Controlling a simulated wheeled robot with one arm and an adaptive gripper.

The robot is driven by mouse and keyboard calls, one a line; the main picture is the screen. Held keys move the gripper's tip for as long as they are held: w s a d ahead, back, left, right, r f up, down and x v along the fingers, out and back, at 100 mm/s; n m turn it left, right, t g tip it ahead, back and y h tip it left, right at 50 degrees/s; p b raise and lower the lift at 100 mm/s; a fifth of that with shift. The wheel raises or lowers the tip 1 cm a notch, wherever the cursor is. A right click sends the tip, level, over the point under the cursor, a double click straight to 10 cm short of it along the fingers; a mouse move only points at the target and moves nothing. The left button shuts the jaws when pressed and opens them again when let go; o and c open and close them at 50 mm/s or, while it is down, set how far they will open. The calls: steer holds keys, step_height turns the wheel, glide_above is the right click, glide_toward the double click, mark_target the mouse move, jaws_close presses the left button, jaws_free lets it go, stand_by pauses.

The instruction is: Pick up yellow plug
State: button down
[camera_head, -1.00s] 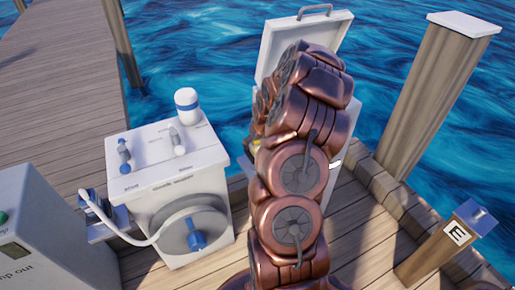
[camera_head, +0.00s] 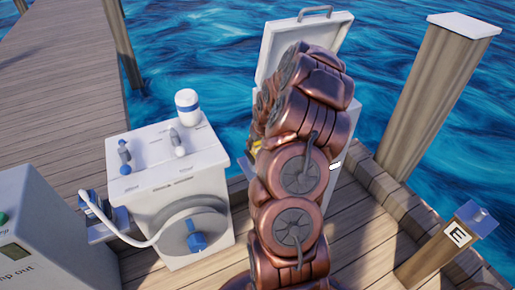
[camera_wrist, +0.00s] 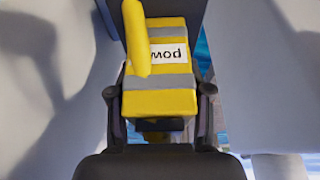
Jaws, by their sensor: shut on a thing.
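The yellow plug (camera_wrist: 160,101) fills the middle of the wrist view. It is a yellow block with grey bands, a white label and a yellow handle part rising at its upper left. My gripper (camera_wrist: 160,100) is shut on it, with one dark finger on each side. In the head view only a small yellow bit of the plug (camera_head: 257,145) shows at the left edge of my arm. My arm hides the rest of it and my gripper there.
A white box with a raised lid (camera_head: 296,40) stands behind my arm. A white cabinet with a hose and blue knob (camera_head: 165,185) stands to the left. A post (camera_head: 438,85) and a short marked post (camera_head: 445,245) are at the right. Water lies beyond the dock.

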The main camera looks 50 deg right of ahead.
step_height(320, 180, up, 10)
steer(key=shift+b, duration=0.8)
step_height(320, 180, up, 8)
steer(key=p, duration=0.1)
steer(key=shift+f, duration=0.2)
stand_by(1.0)
steer(key=shift+r, duration=0.1)
